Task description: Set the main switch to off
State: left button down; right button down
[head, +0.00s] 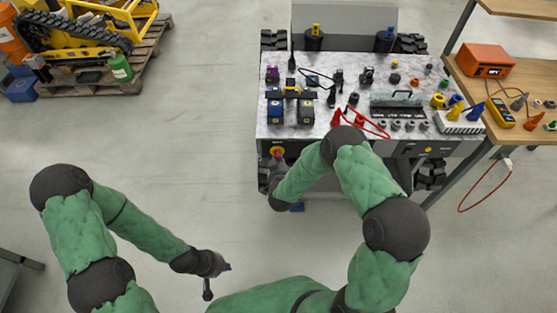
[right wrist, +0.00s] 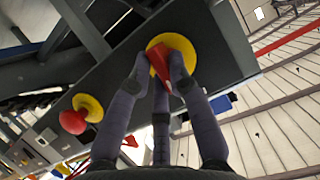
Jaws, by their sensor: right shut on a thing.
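The main switch is a red handle (right wrist: 160,66) on a round yellow plate (right wrist: 174,43), on the dark side panel of the carrier. In the head view its yellow plate (head: 277,151) shows at the carrier's near left edge. My right gripper (right wrist: 160,72) has its fingers closed around the red handle, which they partly cover. In the wrist view the handle slants slightly from upper left to lower right. My left gripper (head: 218,279) hangs over bare floor at lower middle, its fingers spread and empty, away from the carrier.
A red mushroom button (right wrist: 73,121) on a yellow disc sits on the same panel. The carrier's top (head: 350,85) holds many small parts and cables. A workbench (head: 520,85) adjoins on the right. Floor to the left is clear up to the pallet (head: 150,60).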

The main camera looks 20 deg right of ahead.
jog(key=shift+n, duration=0.4)
dwell(0.3)
jog(key=c, duration=1.1)
grip_release()
jog(key=shift+c, duration=0.2)
jog(key=v, duration=1.2)
jog(key=shift+a, duration=0.25)
jog(key=shift+w, duration=0.1)
